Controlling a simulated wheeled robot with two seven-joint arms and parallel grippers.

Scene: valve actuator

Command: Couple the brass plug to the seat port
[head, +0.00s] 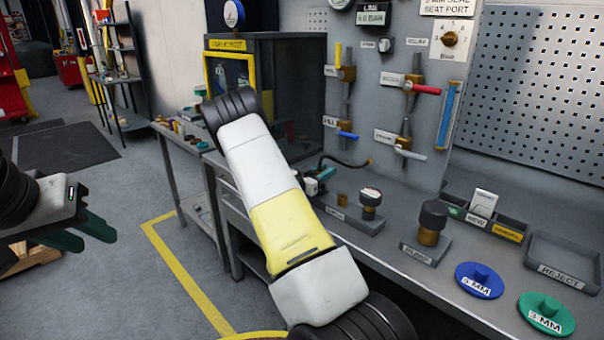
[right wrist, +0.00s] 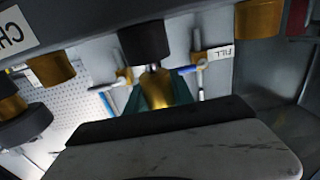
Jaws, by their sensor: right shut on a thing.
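My right gripper (right wrist: 155,95) is shut on the brass plug (right wrist: 156,90), whose brass body shows between the green fingers in the right wrist view. A dark cylinder (right wrist: 147,42) on a thin bright stem adjoins the brass in that view. In the head view my right arm crosses the middle, and the right gripper (head: 316,180) is mostly hidden behind it, low over the bench. I cannot tell which fitting is the seat port. My left gripper (head: 88,230) is open and empty over the floor.
Blue (head: 479,280) and green (head: 546,313) discs and the REJECT tray (head: 562,265) lie right. Valves with levers (head: 425,89) project from the panel.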

